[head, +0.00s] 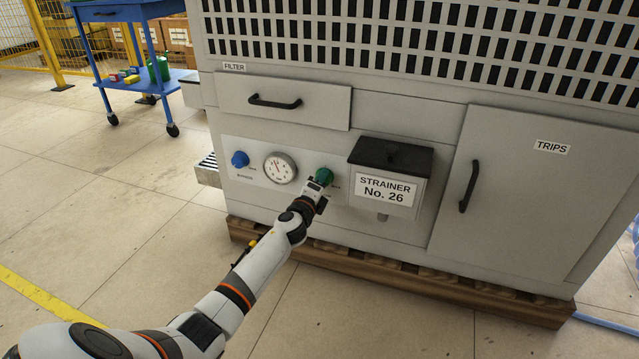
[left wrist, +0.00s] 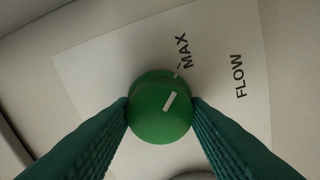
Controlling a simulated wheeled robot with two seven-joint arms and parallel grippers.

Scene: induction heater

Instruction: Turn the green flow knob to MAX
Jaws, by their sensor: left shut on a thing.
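The green flow knob (head: 324,175) sits on the light panel of the machine's front, right of the gauge. My left gripper (head: 318,183) is at the knob, its arm reaching up from the lower left. In the left wrist view the green knob (left wrist: 160,106) fills the middle, with a green ribbed finger (left wrist: 160,112) touching it on each side. The white pointer line on the knob (left wrist: 170,101) is tilted, its upper end toward the MAX mark. The MAX label (left wrist: 181,52) and FLOW label (left wrist: 239,76) are printed beside it. My right gripper is not in view.
A blue knob (head: 240,159) and a round gauge (head: 280,168) are left of the green knob. The strainer box (head: 385,185) juts out close on the right. A filter drawer (head: 310,104) is above. A wooden pallet (head: 400,278) lies below. A blue cart (head: 150,80) stands back left.

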